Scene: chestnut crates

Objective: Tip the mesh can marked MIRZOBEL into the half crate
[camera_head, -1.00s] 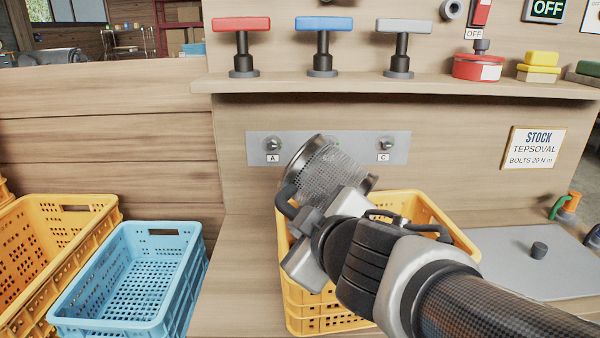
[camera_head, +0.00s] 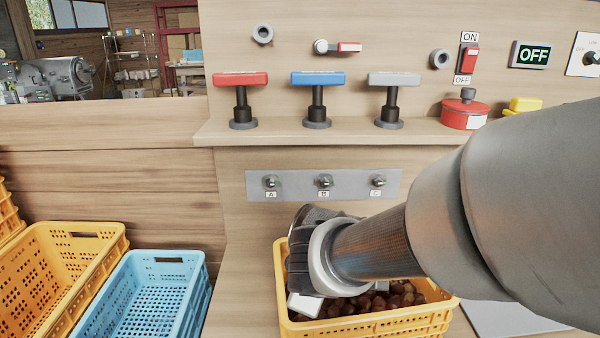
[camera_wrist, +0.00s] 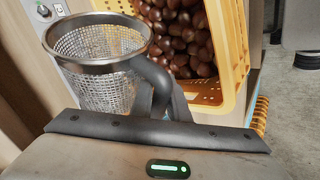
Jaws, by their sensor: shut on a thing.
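The mesh can (camera_wrist: 104,92), a silver wire can with a solid metal rim, is in the wrist view at the left. Its mouth faces the camera and I see only mesh inside. No marking on it is readable. My gripper (camera_wrist: 163,98) is shut on its dark handle. The yellow crate (camera_head: 385,326) stands below my arm in the head view and holds brown chestnuts. The crate also shows in the wrist view (camera_wrist: 238,38), beside the can, with many chestnuts.
A light blue crate (camera_head: 190,312) and a larger yellow crate (camera_head: 112,262) stand at the left. A shelf (camera_head: 300,131) with red, blue and grey handles (camera_head: 387,80) runs behind my arm. A panel (camera_head: 298,182) with knobs is close behind the crate.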

